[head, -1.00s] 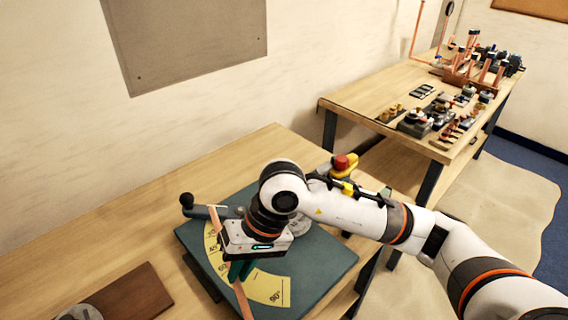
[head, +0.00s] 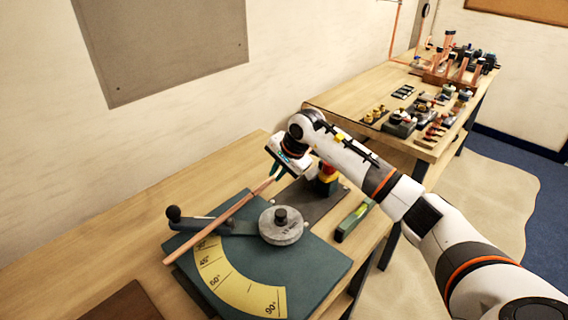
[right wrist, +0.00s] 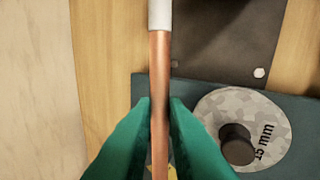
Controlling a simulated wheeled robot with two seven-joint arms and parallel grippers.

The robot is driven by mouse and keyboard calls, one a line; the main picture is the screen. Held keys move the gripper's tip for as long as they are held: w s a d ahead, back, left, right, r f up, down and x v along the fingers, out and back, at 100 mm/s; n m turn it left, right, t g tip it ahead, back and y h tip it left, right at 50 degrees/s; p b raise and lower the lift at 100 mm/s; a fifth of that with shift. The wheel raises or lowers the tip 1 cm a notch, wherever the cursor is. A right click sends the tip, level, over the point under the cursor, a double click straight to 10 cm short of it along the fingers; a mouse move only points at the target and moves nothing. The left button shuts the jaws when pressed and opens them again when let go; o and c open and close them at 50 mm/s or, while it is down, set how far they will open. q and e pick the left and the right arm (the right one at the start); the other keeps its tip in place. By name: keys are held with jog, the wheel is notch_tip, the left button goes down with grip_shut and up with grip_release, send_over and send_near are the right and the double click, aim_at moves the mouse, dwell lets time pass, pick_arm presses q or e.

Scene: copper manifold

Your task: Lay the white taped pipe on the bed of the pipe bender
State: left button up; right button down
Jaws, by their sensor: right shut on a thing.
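The white taped pipe is a long straight copper pipe (head: 222,217) with a white band (right wrist: 160,14) that shows in the right wrist view. My right gripper (head: 274,172) is shut on the pipe near its far end, with green fingers on both sides of it (right wrist: 160,112). The pipe slants over the back left of the pipe bender. The bender has a blue-green bed (head: 322,264), a yellow angle scale (head: 222,280), a round grey former (head: 283,226) marked 15 mm and a lever with a black knob (head: 174,213). I cannot tell whether the pipe touches the bender. My left gripper is not in view.
A red-topped button (head: 327,172) stands on a dark plate behind the bender. A green and grey tool (head: 353,222) lies to its right. A brown board (head: 118,305) lies at the front left. A second bench (head: 350,103) behind carries fittings and copper pipes.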

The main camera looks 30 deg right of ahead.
jog(key=shift+m+h, duration=0.3)
jog(key=shift+m, duration=0.1)
jog(key=f+b, duration=0.1)
jog(key=f, duration=0.1)
jog(key=d+f+b, duration=0.1)
jog(key=f+b, duration=0.1)
jog(key=f, duration=0.1)
jog(key=d+f+b, duration=0.1)
jog(key=f, duration=0.2)
jog(key=shift+w+f, duration=0.15)
jog(key=shift+w, duration=0.15)
jog(key=shift+f+b, duration=0.8)
jog(key=shift+b, duration=0.2)
jog(key=shift+w+d+b, duration=0.3)
jog(key=shift+d+b, duration=0.2)
jog(key=shift+d, duration=0.25)
